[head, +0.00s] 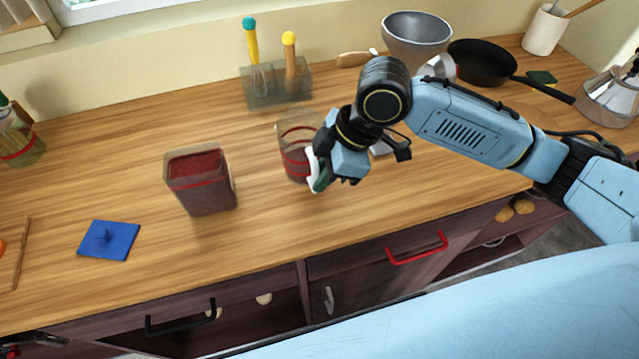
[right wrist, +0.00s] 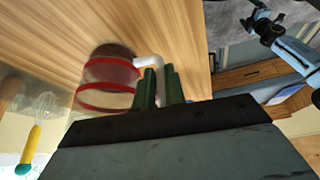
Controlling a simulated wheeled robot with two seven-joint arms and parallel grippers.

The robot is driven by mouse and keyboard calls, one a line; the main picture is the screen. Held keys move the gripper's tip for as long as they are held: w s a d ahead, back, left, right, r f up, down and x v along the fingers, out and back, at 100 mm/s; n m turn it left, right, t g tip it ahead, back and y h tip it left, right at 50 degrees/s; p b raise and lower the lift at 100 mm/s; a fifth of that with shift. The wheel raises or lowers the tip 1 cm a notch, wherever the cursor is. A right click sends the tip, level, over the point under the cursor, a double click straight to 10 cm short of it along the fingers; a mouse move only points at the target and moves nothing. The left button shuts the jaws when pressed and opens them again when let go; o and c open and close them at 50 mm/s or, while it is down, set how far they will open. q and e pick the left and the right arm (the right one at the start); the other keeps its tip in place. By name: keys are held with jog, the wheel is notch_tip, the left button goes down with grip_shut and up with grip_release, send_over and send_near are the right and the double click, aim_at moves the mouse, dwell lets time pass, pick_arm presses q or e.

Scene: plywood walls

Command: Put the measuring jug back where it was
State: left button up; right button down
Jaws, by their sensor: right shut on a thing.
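The measuring jug (head: 293,135) is clear with red bands and stands upright on or just above the counter, near its middle. My right gripper (head: 318,172) is at the jug's right side and shut on its pale handle. In the right wrist view the jug (right wrist: 105,82) is left of the fingers (right wrist: 160,85), which close around the white handle (right wrist: 147,62). Whether the jug's base touches the wood cannot be told. One of my blue arms shows small at the upper right of the wrist view; its jaws are too small to read.
Counter between canister and jug is clear.

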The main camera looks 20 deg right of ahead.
notch_tip(320, 180, down, 4)
jog(key=shift+r, duration=0.1)
jog(key=shift+w+f, duration=0.1)
jog(key=shift+f, duration=0.3)
jog(key=c, duration=1.5)
grip_release()
pick_arm(q)
jog(key=shift+w+f, duration=0.15)
jog(key=shift+w, duration=0.35)
pick_arm(e)
jog(key=shift+o, duration=0.2)
